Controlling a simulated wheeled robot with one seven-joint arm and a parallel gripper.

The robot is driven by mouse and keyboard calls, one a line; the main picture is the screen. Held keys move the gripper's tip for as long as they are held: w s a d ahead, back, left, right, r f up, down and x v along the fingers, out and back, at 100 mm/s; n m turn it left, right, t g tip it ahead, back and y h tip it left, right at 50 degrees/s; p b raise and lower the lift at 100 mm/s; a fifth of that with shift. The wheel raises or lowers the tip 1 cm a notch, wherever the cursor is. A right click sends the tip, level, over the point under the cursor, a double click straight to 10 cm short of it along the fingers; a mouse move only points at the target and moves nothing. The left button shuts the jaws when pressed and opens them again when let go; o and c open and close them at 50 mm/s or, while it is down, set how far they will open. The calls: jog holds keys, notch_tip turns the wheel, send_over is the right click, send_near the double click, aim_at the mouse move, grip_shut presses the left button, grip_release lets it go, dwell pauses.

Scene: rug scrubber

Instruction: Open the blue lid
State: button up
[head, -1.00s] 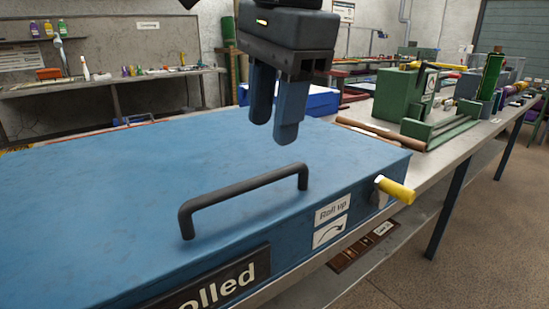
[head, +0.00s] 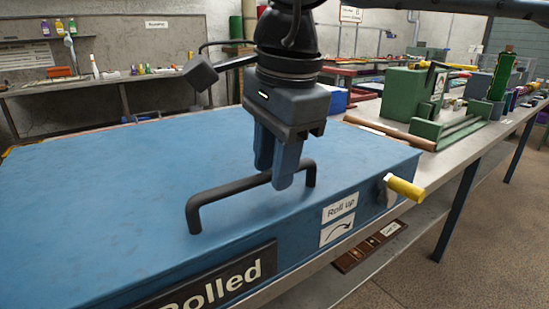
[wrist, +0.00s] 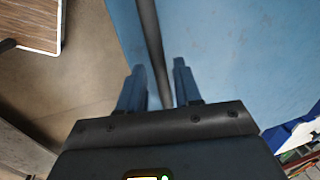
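The blue lid (head: 110,190) lies flat and closed on a box on the bench. A black bar handle (head: 225,190) rises from its top near the front edge. My gripper (head: 274,182) points down at the handle's right part, with one finger in front of the bar and the other behind it. In the wrist view, the handle (wrist: 153,45) runs between my two spread fingers (wrist: 155,85), and gaps show beside it. My gripper is open around the bar and not closed on it.
Green machinery (head: 412,95) and a brown roller (head: 390,133) stand on the metal bench to the right. The lid's left part is clear.

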grip_shut()
jog(key=shift+r, duration=0.1)
dwell(0.3)
